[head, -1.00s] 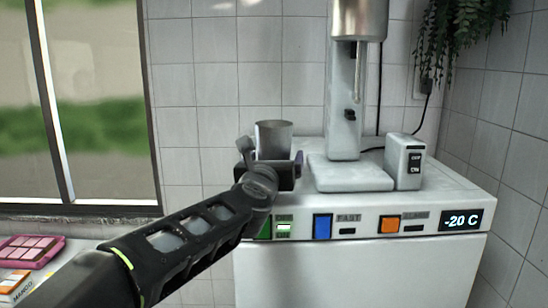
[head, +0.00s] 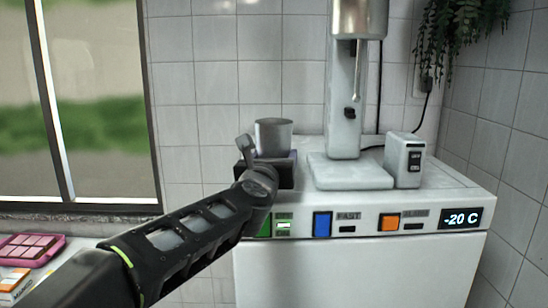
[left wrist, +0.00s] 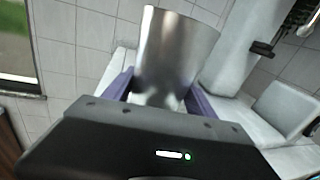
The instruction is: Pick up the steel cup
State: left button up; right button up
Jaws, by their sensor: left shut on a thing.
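The steel cup (head: 274,137) stands upright at the back left of the white machine top in the head view. It fills the middle of the left wrist view (left wrist: 172,58), tilted there with the camera. My left gripper (left wrist: 165,92) is shut on the cup, with a purple finger on each side of its lower part. In the head view the left gripper (head: 272,165) hides the cup's lower part, so I cannot tell whether its base touches the machine. My right gripper is in neither view.
A mixer stand (head: 344,110) with a white base is right of the cup. A small switch box (head: 404,161) stands beside it. The white machine (head: 360,265) has coloured buttons and a "-20 C" display. A pink tray (head: 28,249) lies at the lower left, by the window.

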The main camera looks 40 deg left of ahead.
pick_arm(q)
jog(key=c, duration=1.1)
jog(key=shift+o, duration=0.2)
jog(key=shift+r, duration=0.1)
notch_tip(320, 180, up, 10)
jog(key=p, duration=0.5)
jog(key=shift+p, duration=0.4)
grip_shut()
